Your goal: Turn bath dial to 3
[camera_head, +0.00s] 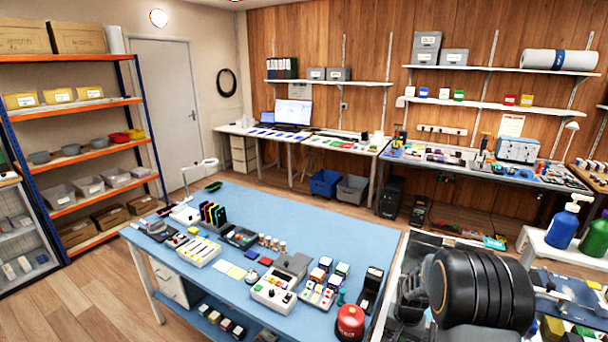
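No dial marked as a bath dial can be read at this distance. A white box with a grey top and small dark knobs (272,294) stands near the front edge of the blue table. A pale instrument with a blue-grey front (517,149) stands on the back right bench; its controls are too small to read. Black rounded parts of my arm fill the lower right. I cannot make out my gripper's fingers, and no part of my gripper touches either box.
The blue table (345,237) has a bare back right area. A red round container (350,322) sits at its front right corner. Blue (562,224) and green (596,238) pump bottles stand at the right. Orange shelving (78,102) lines the left wall. Wooden floor is open at front left.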

